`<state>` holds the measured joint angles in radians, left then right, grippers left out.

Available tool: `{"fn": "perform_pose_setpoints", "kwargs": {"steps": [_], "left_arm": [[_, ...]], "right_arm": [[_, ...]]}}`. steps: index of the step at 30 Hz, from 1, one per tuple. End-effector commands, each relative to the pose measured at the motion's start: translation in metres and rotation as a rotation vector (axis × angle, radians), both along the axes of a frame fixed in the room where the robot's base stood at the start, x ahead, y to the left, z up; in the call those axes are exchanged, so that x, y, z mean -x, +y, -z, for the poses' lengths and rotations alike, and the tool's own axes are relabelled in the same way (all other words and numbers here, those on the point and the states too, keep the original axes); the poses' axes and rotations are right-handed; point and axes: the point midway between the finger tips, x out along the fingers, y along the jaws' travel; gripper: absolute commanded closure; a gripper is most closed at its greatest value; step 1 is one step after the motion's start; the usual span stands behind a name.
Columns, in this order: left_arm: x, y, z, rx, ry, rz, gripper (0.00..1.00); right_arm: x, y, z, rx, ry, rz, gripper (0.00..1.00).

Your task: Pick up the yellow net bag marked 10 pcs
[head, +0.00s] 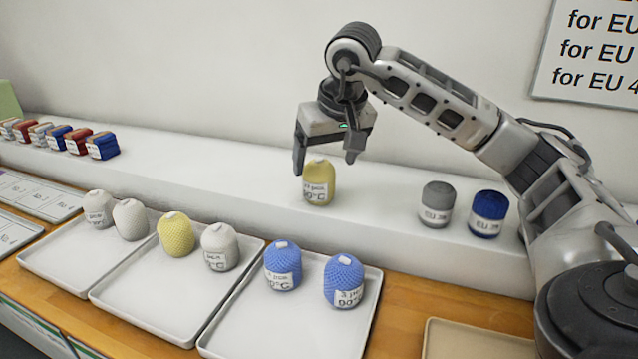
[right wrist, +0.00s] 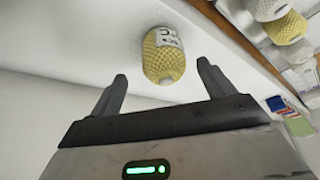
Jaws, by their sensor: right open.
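A yellow net bag (head: 318,172) stands upright on the white shelf, with a white label reading "pcs" and "90°C"; its number is too small to read surely. My right gripper (head: 325,164) is open, pointing down just above and behind this bag, its fingers apart. In the right wrist view the bag (right wrist: 165,65) shows beyond and between the open fingertips (right wrist: 161,76), with nothing held. A second yellow net bag (head: 176,235) stands at the back of the middle tray; its label does not show. My left gripper is not in view.
White and grey-white bags (head: 220,247) and blue bags (head: 343,281) stand in trays (head: 140,301) on the wooden counter. A grey bag (head: 437,204) and dark blue bag (head: 488,214) stand right on the shelf (head: 240,165). Folded packs (head: 103,146) line the left. Shelf space beside the bag is clear.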

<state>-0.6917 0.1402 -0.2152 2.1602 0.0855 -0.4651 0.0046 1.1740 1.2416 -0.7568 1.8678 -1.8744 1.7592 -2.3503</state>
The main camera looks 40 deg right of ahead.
Motion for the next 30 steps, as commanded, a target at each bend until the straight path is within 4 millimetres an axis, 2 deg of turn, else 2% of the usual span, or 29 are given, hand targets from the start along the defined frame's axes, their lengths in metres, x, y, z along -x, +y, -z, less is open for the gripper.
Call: {"fn": "perform_pose_setpoints", "kwargs": {"steps": [12, 20, 21, 26, 30], "left_arm": [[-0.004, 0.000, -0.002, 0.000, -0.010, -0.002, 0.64], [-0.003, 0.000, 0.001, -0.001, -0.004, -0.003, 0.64], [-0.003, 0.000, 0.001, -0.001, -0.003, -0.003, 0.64], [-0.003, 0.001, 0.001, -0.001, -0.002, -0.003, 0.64], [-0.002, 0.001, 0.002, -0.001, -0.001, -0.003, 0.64]], "right_arm": [[-0.019, -0.001, 0.046, 0.000, 0.002, 0.000, 0.19], [-0.020, -0.002, 0.049, 0.001, 0.000, 0.000, 0.19], [-0.020, -0.002, 0.049, 0.001, 0.000, 0.000, 0.24], [-0.020, -0.002, 0.049, 0.000, 0.000, -0.001, 0.68], [-0.020, -0.002, 0.049, 0.000, -0.001, 0.000, 0.69]]}}
